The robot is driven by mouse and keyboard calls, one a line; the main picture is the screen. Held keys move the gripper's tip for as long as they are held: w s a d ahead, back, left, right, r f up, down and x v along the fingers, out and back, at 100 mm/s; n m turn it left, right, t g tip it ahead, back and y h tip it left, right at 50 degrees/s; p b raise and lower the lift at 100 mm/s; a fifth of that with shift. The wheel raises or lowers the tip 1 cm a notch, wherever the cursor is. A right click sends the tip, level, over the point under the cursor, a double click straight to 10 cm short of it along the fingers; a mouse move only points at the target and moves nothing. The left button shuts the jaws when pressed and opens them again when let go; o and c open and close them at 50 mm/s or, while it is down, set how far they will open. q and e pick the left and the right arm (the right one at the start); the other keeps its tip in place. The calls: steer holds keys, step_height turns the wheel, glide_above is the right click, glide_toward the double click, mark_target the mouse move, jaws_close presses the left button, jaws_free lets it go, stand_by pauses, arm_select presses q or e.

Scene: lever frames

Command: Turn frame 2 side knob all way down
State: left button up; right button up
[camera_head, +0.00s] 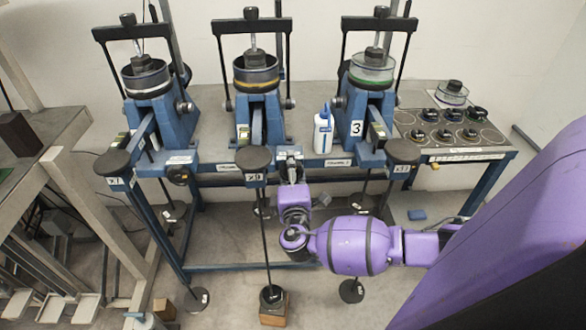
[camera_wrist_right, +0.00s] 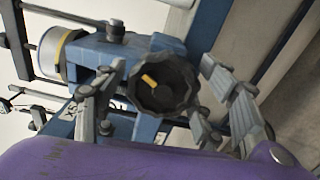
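Frame 2 (camera_head: 257,115) is the middle blue lever frame, with a yellow-banded cylinder (camera_head: 256,72). Its black scalloped side knob (camera_wrist_right: 163,82) shows in the right wrist view, with an orange pointer mark slanting to the upper left of its centre. In the head view my gripper hides this knob. My right gripper (camera_head: 291,165) is at the bench's front edge beside frame 2. In the wrist view its fingers (camera_wrist_right: 162,66) are spread on either side of the knob, with narrow gaps showing. Whether a fingertip touches the rim is unclear. My left gripper is in neither view.
Frame 1 (camera_head: 165,115) stands left and frame 3 (camera_head: 368,110) right. A white bottle (camera_head: 323,135) stands between frames 2 and 3. A weight hanger (camera_head: 266,230) hangs in front of frame 2, just left of my right gripper. A panel with black knobs (camera_head: 448,130) is at right.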

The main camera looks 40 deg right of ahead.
steer(key=shift+f, duration=0.2)
steer(key=shift+s+a, duration=0.35)
steer(key=shift+s, duration=0.1)
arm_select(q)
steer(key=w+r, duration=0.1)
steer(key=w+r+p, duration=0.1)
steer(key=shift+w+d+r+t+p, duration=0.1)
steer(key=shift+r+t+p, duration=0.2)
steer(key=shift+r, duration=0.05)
arm_select(e)
steer(key=v, duration=0.5)
steer(key=shift+s, duration=0.15)
